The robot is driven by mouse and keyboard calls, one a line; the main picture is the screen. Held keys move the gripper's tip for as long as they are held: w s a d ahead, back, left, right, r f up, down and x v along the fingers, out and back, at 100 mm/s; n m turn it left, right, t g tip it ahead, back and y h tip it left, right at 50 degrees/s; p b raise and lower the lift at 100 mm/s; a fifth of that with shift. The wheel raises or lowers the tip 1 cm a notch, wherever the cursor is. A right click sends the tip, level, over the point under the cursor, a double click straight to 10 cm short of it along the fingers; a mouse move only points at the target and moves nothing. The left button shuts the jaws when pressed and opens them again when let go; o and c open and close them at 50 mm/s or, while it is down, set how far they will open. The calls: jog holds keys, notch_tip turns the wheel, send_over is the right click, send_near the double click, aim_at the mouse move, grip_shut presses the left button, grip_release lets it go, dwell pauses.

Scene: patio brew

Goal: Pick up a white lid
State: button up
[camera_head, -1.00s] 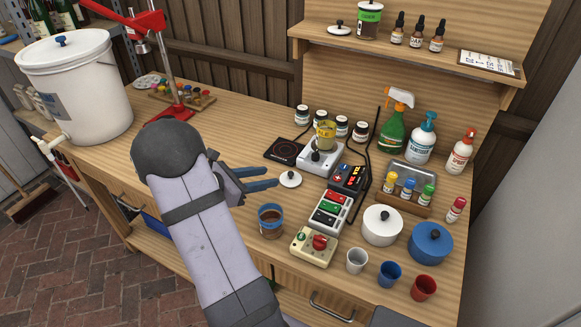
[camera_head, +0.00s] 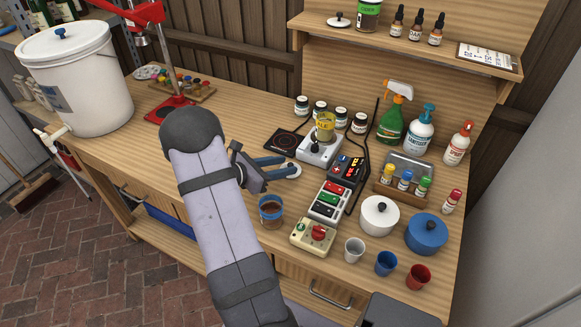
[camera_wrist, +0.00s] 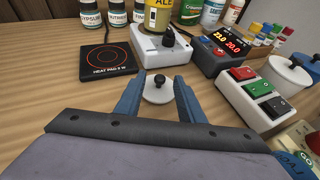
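A small round white lid (camera_head: 293,172) with a dark knob lies on the bench, in front of the grey box that holds a yellow can. My gripper (camera_head: 281,167) is low over the bench, its blue fingers reaching the lid. In the wrist view the lid (camera_wrist: 157,94) lies between the two spread fingers of my gripper (camera_wrist: 158,82), with a gap on each side. In the head view the fingers partly hide its left side. Another white lid (camera_head: 340,20) with a dark knob lies on the upper shelf.
The grey box (camera_head: 319,151), a heat pad (camera_head: 286,142) and a switch box (camera_head: 330,202) stand close around the lid. White and blue lidded pots (camera_head: 380,217) stand to the right.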

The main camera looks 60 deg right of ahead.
jog(key=shift+s+d+f, duration=0.25)
jog(key=shift+s+d, duration=0.05)
jog(key=shift+d, duration=0.3)
grip_shut()
